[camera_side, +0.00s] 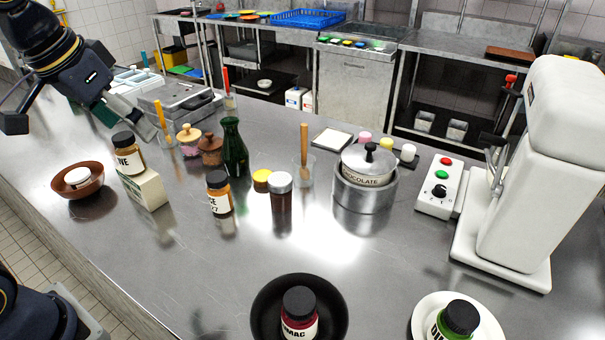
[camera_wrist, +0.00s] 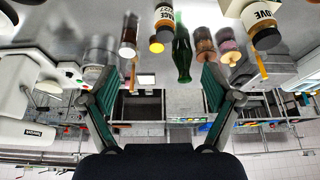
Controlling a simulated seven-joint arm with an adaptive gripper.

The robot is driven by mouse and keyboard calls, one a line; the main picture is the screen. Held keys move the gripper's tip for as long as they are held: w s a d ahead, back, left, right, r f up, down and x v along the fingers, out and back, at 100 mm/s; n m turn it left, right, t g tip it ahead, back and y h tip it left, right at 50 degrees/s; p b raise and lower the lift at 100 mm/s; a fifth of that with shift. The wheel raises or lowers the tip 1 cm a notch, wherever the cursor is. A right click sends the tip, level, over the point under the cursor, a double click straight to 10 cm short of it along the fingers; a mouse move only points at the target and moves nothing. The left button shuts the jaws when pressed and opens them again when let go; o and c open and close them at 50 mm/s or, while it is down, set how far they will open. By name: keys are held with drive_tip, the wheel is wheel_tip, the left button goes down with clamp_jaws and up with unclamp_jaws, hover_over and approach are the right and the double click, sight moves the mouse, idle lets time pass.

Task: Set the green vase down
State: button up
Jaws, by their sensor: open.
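The green vase (camera_side: 233,148) stands upright on the steel counter (camera_side: 180,262), among jars near the middle of the side view. It also shows in the wrist view (camera_wrist: 182,52), upside down, with its neck towards the gap between my fingers. My gripper (camera_side: 118,117) is at the upper left of the side view, raised and apart from the vase. In the wrist view my gripper (camera_wrist: 158,88) has its two green-padded fingers spread wide, with nothing between them.
Two wooden-lidded jars (camera_side: 210,150) stand just left of the vase. A dark-lidded jar sits on a white block (camera_side: 147,188). The front-centre counter is largely clear.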

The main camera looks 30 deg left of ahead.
drive_tip(key=s+f, duration=0.5)
drive_tip(key=s, duration=0.1)
drive_tip(key=shift+s+d+t, duration=0.25)
drive_tip(key=shift+d+t, duration=0.1)
drive_tip(key=shift+t, duration=0.05)
idle(0.8)
